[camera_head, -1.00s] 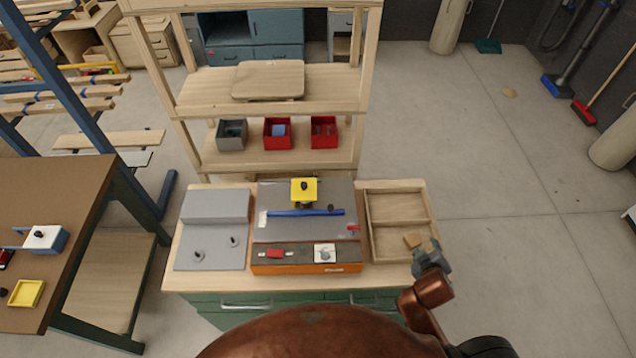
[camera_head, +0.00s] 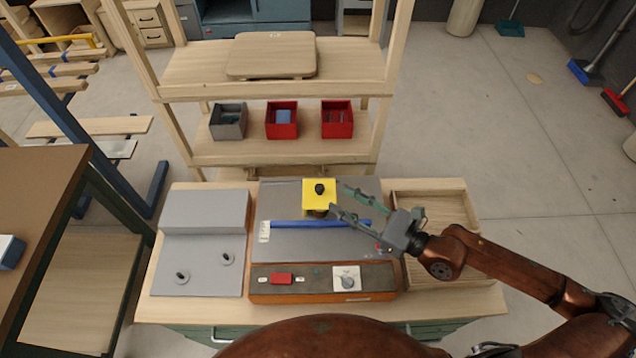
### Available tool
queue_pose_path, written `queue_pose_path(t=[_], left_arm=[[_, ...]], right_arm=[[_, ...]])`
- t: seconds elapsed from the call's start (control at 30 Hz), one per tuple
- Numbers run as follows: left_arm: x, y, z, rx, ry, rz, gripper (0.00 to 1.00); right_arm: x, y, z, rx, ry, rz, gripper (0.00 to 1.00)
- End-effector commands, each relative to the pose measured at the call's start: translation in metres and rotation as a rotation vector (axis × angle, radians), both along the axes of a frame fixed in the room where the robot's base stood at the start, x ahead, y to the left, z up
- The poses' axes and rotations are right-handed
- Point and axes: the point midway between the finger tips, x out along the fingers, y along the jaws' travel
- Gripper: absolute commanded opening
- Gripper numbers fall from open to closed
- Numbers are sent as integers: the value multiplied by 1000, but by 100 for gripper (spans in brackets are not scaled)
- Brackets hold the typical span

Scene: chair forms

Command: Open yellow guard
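The yellow guard (camera_head: 316,199), a small yellow block with a black knob on top, sits on the grey top of the machine (camera_head: 285,250), behind a blue bar (camera_head: 290,224). My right gripper (camera_head: 336,197) reaches in from the right with its two green-grey fingers spread apart. Its fingertips are at the right side of the guard, with nothing between them. I cannot tell whether a fingertip touches the guard. My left gripper is outside the view.
The machine front has a red switch (camera_head: 281,279) and a white dial plate (camera_head: 346,278). A grey stepped fixture (camera_head: 203,250) with two pegs stands to the left. A wooden tray (camera_head: 458,190) lies right, under my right arm. A shelf (camera_head: 190,95) with bins stands behind.

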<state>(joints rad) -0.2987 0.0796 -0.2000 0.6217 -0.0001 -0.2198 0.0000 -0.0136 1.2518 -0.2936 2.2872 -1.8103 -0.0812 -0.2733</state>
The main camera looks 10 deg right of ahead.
Motion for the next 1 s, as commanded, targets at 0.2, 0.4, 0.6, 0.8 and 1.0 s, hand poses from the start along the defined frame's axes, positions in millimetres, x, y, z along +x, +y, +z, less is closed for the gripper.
queue_pose_path(t=[0.2,0.4,0.6,0.8,1.0], left_arm=[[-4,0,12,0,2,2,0],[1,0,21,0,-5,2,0],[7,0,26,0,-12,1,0],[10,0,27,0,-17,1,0],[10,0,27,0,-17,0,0]], right_arm=[[14,15,7,10,-6,4,35],[31,31,6,11,-3,4,35],[47,45,4,10,-3,3,35],[55,52,3,8,0,2,35],[56,52,2,7,1,1,35]])
